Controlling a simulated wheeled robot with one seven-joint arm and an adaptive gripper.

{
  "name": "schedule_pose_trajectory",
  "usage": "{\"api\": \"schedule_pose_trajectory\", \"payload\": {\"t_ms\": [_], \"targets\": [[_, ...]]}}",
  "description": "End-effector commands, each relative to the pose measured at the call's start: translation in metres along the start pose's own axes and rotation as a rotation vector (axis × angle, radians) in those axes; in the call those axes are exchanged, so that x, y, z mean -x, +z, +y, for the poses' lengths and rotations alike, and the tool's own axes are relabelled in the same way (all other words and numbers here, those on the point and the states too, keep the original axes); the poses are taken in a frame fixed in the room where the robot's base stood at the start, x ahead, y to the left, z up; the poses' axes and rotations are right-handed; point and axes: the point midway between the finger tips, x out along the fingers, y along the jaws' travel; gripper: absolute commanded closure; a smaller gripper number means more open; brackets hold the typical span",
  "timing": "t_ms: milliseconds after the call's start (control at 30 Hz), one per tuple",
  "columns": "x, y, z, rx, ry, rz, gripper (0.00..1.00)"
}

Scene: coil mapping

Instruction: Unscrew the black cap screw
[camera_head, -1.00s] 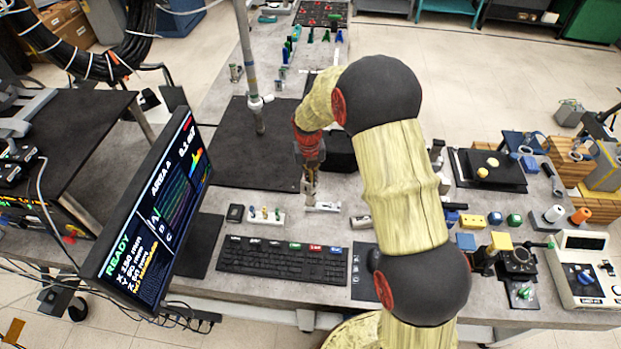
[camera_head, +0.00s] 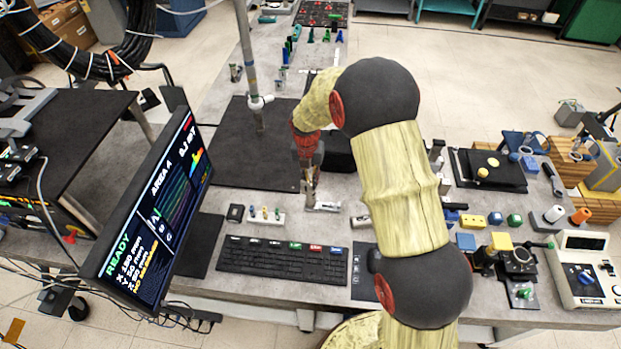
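My gripper (camera_head: 309,195) points down at a small pale block (camera_head: 325,207) on the grey table, just behind the keyboard. Its fingertips are at the left part of the block. They are too small to tell open from shut. I cannot make out the black cap screw; it is either hidden at the fingertips or too small to see. My yellow arm with dark joints crosses the right middle of the view.
A small rack (camera_head: 265,215) with several coloured pieces stands left of my gripper. The black keyboard (camera_head: 283,260) lies in front. A tilted monitor (camera_head: 150,220) stands at the left. A black mat (camera_head: 250,150) with an upright pole lies behind.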

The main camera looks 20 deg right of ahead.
Motion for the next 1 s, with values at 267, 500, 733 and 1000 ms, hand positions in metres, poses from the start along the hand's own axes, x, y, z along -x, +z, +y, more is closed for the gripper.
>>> {"api": "schedule_pose_trajectory", "payload": {"t_ms": [267, 500, 733, 1000], "targets": [[0.0, 0.0, 0.0, 0.002, 0.0, 0.001, 0.79], [0.0, 0.0, 0.0, 0.002, 0.0, 0.0, 0.65], [0.0, 0.0, 0.0, 0.003, 0.0, 0.0, 0.65], [0.02, 0.001, 0.001, 0.003, 0.001, -0.003, 0.65]]}}
